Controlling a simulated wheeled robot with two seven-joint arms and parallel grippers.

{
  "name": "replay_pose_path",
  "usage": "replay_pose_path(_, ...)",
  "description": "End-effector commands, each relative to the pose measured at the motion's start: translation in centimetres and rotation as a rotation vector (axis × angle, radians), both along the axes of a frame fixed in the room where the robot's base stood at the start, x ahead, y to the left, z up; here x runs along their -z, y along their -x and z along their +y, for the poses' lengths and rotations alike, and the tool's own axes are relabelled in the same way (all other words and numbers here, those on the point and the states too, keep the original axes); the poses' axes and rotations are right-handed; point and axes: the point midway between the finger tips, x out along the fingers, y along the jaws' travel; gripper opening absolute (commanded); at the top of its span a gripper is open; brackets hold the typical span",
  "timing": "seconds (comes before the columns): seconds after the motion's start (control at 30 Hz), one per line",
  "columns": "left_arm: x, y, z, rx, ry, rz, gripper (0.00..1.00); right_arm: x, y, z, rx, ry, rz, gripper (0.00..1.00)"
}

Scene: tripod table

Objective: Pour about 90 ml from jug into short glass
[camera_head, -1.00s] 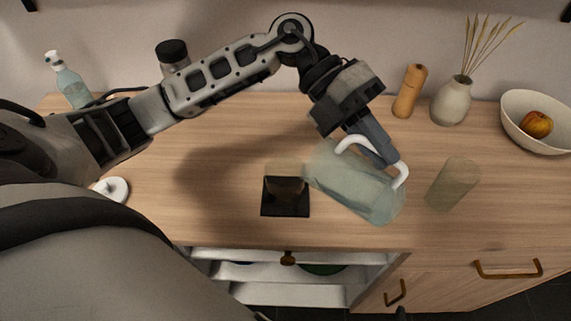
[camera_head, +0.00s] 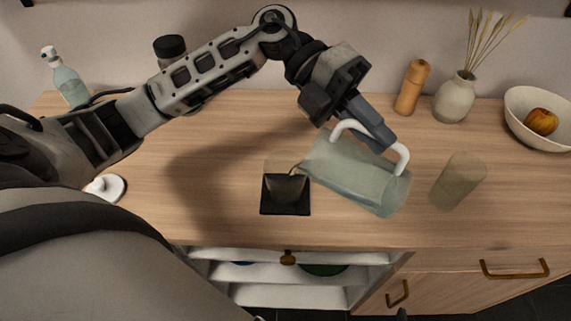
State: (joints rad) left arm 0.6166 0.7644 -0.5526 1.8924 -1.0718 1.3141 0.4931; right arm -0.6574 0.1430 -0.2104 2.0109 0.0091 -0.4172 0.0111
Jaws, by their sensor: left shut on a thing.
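My left gripper (camera_head: 377,136) is shut on the white handle of the jug (camera_head: 362,182). The jug is pale, see-through and greenish, and is held tilted with its mouth to the left. Its lip is beside and slightly above the rim of the short glass (camera_head: 284,185). A thin brownish stream shows between the lip and the glass. The short glass stands upright on a black square coaster (camera_head: 286,209) and looks brownish inside; its exact level cannot be told. My right gripper is not in view.
A taller glass (camera_head: 458,181) stands right of the jug. Behind are a wooden mill (camera_head: 411,88), a vase with dried stalks (camera_head: 454,100) and a bowl (camera_head: 547,133) with an apple. An open shelf (camera_head: 285,292) lies below the counter's front edge.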

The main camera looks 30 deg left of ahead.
Motion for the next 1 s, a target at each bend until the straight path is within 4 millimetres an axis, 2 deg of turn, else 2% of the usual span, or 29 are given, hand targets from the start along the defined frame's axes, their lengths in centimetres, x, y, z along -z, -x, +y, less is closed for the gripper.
replay_pose_path(1.0,-0.39,0.18,0.83,0.0,0.041,-0.009,0.0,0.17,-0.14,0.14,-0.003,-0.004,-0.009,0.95)
